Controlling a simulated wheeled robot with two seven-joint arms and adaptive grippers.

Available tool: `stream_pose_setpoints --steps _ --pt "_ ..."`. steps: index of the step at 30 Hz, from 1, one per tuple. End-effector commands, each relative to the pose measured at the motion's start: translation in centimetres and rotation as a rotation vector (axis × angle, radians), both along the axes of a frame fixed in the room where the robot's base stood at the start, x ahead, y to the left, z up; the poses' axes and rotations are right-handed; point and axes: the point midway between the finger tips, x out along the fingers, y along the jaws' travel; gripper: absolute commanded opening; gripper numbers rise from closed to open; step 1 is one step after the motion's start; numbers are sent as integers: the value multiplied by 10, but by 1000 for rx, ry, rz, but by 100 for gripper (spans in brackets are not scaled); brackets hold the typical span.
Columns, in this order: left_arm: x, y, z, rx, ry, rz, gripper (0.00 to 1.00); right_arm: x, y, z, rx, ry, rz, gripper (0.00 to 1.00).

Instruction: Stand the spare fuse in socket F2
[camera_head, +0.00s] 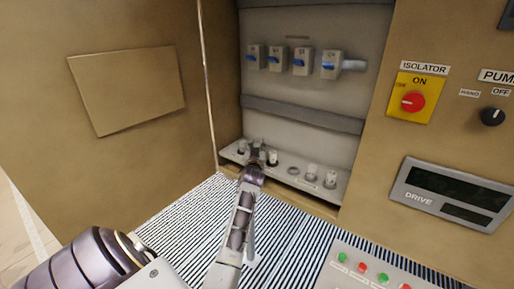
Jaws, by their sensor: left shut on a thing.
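A pale ledge (343,189) with a row of fuse sockets runs along the bottom of the open cabinet. White fuses stand on it, one (312,172) right of the middle and another (330,180) near the right end. A round socket (293,170) between them and my gripper looks empty. My left gripper (257,147) is over the left part of the ledge, shut on a fuse that its fingers mostly hide. A white piece (272,158) shows just right of the fingers. The socket labels are too small to read. My right gripper is not in view.
Breakers with blue levers (300,62) line the cabinet back above a grey rail (300,113). The open cabinet door (130,90) stands at the left. The isolator switch (413,102) and drive display (455,193) are at the right. A button panel (370,272) is in front.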

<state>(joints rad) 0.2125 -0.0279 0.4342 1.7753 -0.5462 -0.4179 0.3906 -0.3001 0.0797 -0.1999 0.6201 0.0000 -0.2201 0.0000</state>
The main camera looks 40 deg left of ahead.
Motion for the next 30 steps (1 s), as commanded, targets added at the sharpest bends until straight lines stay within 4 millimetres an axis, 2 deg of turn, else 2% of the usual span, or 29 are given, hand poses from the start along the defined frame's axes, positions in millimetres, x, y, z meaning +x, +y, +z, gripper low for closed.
stream_pose_setpoints --steps 16,17,18,30 --pt "0 0 -7 1 -1 0 3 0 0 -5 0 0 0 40" --pt "0 0 -6 1 -1 0 32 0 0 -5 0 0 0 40" --pt "0 0 -6 1 -1 0 37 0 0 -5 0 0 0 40" --pt "-1 -1 -6 0 0 0 37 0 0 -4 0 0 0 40"
